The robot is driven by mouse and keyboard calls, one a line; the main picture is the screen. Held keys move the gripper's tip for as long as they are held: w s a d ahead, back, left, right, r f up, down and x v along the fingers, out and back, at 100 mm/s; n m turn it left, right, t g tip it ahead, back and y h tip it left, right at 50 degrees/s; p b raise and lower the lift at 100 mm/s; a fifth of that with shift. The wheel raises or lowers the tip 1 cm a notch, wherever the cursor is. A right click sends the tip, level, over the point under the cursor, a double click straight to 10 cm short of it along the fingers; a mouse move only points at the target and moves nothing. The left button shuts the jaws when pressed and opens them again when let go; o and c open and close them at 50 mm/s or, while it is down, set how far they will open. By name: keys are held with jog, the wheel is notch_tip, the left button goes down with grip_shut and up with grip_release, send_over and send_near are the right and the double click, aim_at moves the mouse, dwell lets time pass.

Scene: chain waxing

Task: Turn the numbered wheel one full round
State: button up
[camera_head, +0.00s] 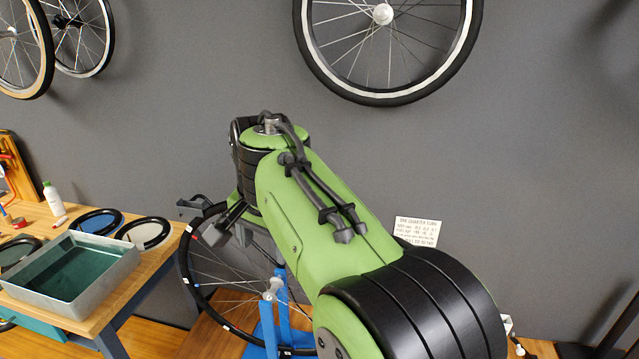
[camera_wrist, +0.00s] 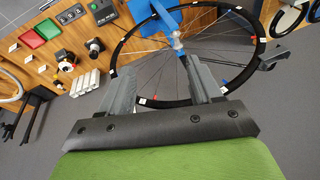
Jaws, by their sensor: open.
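The numbered wheel (camera_head: 199,285) is a black-rimmed spoked wheel with small white and coloured marks along its rim. It is mounted on a blue stand (camera_head: 268,325) with a grey hub. In the wrist view the wheel (camera_wrist: 259,32) spreads beyond my gripper (camera_wrist: 160,75). My gripper is open, with its two grey fingers apart and no object clamped. The fingers are at the near side of the rim, which crosses the picture close to them. I cannot tell whether they touch it. In the head view my arm hides the wheel's right part.
A wooden bench (camera_head: 110,308) at left carries a metal tray of green liquid (camera_head: 65,275), round dishes and a white bottle (camera_head: 52,197). A sign (camera_head: 416,230) is right of my arm. The wrist view shows a red block (camera_wrist: 47,28) and a green block (camera_wrist: 33,40).

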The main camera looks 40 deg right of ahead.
jog(key=w+d+r+m+y+p, duration=0.2)
jog(key=w+d+m+p, duration=0.2)
jog(key=w+d+m, duration=0.4)
jog(key=d+f+m+y+p, duration=0.1)
jog(key=d+f+m, duration=0.15)
jog(key=d, duration=0.25)
jog(key=w+d+f+m+p, duration=0.1)
jog(key=d+m, duration=0.2)
jog(key=d, duration=0.2)
jog(key=d+f+m+y+p, duration=0.1)
jog(key=d+m, duration=0.2)
jog(key=d, duration=0.2)
jog(key=shift+n+t, duration=0.25)
jog(key=shift+t, duration=0.05)
jog(key=x, duration=1)
jog(key=shift+w+a+b, duration=0.15)
jog(key=shift+a+b, duration=0.1)
jog(key=shift+b, duration=0.05)
jog(key=shift+w+a, duration=0.1)
